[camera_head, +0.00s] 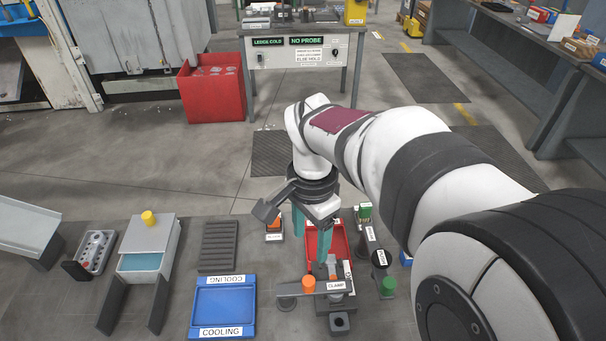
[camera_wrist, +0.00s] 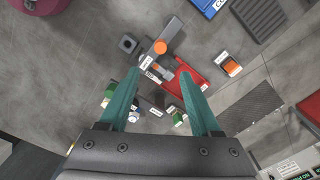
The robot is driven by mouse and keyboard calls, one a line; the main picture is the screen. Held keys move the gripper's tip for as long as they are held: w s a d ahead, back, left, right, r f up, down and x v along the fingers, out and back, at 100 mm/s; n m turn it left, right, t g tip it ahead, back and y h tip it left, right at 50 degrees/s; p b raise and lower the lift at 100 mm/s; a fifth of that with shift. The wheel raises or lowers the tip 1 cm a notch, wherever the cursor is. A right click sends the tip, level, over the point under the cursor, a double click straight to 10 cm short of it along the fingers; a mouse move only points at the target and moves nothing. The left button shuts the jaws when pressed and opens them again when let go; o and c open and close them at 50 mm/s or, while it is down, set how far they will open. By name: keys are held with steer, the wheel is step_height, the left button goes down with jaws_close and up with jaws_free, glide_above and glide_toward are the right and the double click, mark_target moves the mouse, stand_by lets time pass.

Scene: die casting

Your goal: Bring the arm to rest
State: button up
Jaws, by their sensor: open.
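My arm reaches in from the right of the head view. My gripper (camera_head: 312,240) points down above the fixtures in the middle of the floor. In the wrist view its two teal fingers (camera_wrist: 160,85) are spread apart with nothing between the tips. Below it stand a clamp fixture (camera_head: 336,287) with an orange knob (camera_head: 309,283) and a red tray (camera_head: 341,243). The red tray also shows in the wrist view (camera_wrist: 187,84), beyond the fingertips. The gripper appears apart from these things. My arm hides part of the area to the right.
A blue cooling tray (camera_head: 222,308) and a dark ribbed rack (camera_head: 219,245) lie left of the fixtures. A grey bin on legs (camera_head: 147,245) stands further left. A red crate (camera_head: 212,92) and a labelled table (camera_head: 298,60) stand behind. Floor between them is clear.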

stand_by(0.3)
steer(key=s+d+n+y, duration=0.1)
steer(key=s+n, duration=0.4)
steer(key=s, duration=1.5)
steer(key=shift+d+f+n+y, duration=0.4)
steer(key=shift+d, duration=0.35)
